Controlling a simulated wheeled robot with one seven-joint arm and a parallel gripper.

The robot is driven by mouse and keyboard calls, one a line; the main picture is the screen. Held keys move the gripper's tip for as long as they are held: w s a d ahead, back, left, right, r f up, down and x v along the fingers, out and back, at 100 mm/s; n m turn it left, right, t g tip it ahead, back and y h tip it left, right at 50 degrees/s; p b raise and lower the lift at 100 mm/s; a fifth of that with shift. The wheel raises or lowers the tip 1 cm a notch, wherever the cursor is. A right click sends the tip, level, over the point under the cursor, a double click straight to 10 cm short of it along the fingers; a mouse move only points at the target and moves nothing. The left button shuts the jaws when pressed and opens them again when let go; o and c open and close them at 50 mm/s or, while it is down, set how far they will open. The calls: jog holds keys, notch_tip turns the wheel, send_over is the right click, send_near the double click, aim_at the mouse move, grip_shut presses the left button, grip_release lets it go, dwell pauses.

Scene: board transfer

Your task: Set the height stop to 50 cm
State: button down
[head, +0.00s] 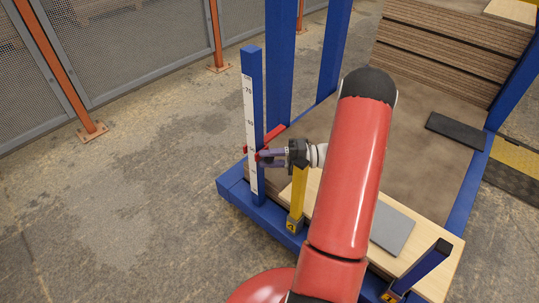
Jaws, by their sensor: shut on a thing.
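The height stop is a red piece (274,133) on an upright blue post. Part of it reaches behind the post to the upper right, and a small red end shows at the post's left side. The post has a white scale (249,104) with numbers that look like 70 and 60 above the stop. My gripper (262,157) comes in from the right and is shut on the stop's red knob at the post. The stop sits below the 60 mark. The gripper covers part of it, and I cannot read its exact height.
The post stands at the corner of a blue frame (233,191). Stacked brown boards (455,55) stand at the back right. A yellow post (298,192), a grey plate (392,231) and a dark plate (456,131) are nearby. Open concrete floor (120,210) lies to the left, before a mesh fence (130,45).

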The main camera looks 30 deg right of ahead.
jog(key=c, duration=1.1)
grip_release()
jog(key=shift+r, duration=0.1)
jog(key=shift+d, duration=0.1)
jog(key=v, duration=0.7)
jog(key=shift+s+d, duration=0.2)
jog(key=shift+d, duration=0.05)
jog(key=shift+s, duration=0.1)
